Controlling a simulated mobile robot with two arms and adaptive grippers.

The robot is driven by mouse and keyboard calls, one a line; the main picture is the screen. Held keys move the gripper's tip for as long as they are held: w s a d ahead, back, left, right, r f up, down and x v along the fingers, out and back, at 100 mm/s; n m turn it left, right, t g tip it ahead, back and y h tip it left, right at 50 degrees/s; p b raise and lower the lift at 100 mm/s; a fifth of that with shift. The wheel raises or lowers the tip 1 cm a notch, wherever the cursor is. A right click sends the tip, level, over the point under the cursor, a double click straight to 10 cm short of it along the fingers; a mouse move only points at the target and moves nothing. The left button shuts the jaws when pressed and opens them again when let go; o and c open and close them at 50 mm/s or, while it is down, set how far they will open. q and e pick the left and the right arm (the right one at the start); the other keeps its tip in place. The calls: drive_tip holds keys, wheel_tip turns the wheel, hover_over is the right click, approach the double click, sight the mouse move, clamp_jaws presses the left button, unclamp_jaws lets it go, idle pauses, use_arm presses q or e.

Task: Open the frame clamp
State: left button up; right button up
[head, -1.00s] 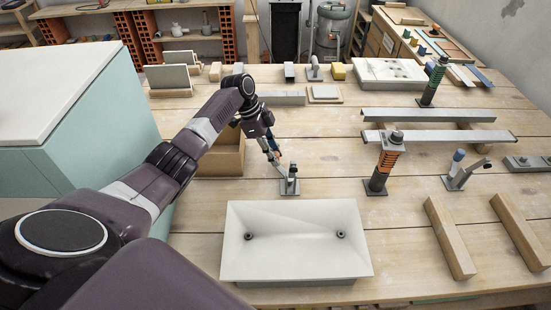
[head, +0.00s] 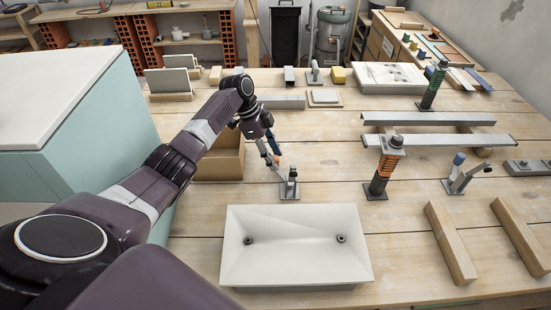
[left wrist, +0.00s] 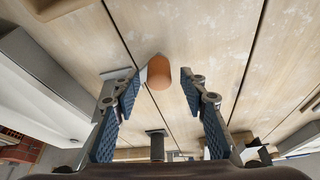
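A small grey metal clamp (head: 290,188) stands on the wooden table just behind the white basin. My left gripper (head: 269,158) is just behind and to the left of it, fingers pointing down toward it. In the left wrist view, my left gripper's blue-padded fingers (left wrist: 157,90) are spread apart. A rounded orange-brown end (left wrist: 158,72) shows in the gap beyond the tips, perhaps the clamp's handle; no finger visibly touches it. A second clamp with a blue grip (head: 457,172) stands at the right. My right gripper is out of view.
The white basin (head: 295,265) lies in front of the clamp. A cardboard-coloured box (head: 222,165) is behind my left forearm. An orange-banded post (head: 382,175), metal rails (head: 430,119) and wooden bars (head: 450,243) occupy the right. Bare planks lie between clamp and post.

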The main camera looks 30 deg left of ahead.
use_arm(q)
drive_tip(key=v, duration=1.1)
drive_tip(key=shift+w, duration=0.1)
